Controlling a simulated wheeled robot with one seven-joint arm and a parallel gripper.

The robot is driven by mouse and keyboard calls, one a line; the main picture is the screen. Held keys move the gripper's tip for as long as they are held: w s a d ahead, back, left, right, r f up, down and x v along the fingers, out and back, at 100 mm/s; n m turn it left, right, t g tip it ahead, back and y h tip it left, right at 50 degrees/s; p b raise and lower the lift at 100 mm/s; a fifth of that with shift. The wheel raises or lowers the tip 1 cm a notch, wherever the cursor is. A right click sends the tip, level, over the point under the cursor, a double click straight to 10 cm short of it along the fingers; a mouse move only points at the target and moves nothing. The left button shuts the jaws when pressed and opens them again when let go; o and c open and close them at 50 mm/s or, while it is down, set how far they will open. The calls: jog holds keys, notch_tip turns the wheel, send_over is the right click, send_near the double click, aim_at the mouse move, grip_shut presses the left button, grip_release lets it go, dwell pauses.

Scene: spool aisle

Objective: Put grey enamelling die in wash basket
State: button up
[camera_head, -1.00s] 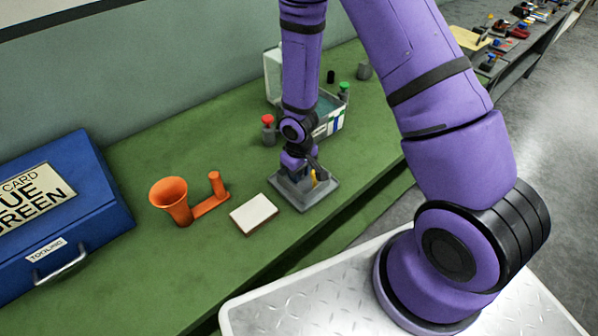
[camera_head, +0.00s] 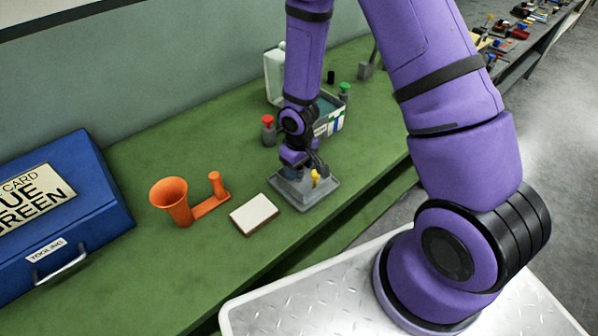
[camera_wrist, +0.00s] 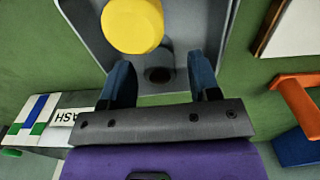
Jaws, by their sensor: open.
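A grey cylindrical piece with a round dark hole (camera_wrist: 160,72), which looks like the grey enamelling die, stands in a grey tray (camera_wrist: 88,30) on the green bench. My gripper (camera_wrist: 161,80) is open, its two blue fingers either side of this piece; whether they touch it I cannot tell. In the head view my gripper (camera_head: 304,170) is low over the tray (camera_head: 300,204) and largely hides the piece. The wash basket (camera_head: 337,124), an open box with a "WASH" label, stands behind the tray; its label shows in the wrist view (camera_wrist: 65,117).
A yellow-topped piece (camera_head: 315,177) stands in the tray close to my gripper. A red-topped piece (camera_head: 268,130) and a green-topped one (camera_head: 343,90) stand near the basket. A white block (camera_head: 254,213), an orange funnel holder (camera_head: 172,203) and a blue toolbox (camera_head: 85,205) lie left.

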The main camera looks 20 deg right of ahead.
notch_tip(320, 180, up, 10)
jog(key=shift+f, duration=0.25)
jog(key=s+d+r+m+t+h, duration=0.1)
jog(key=s+d+r, duration=0.2)
jog(key=r, duration=0.8)
jog(key=s+d+r+m+t, duration=0.1)
jog(key=s+d+r+t, duration=0.1)
jog(key=r, duration=0.9)
jog(key=s+d+r+m+t+y, duration=0.1)
jog(key=s+d+r+m+t, duration=0.1)
jog(key=s+r, duration=1)
jog(key=s, duration=0.4)
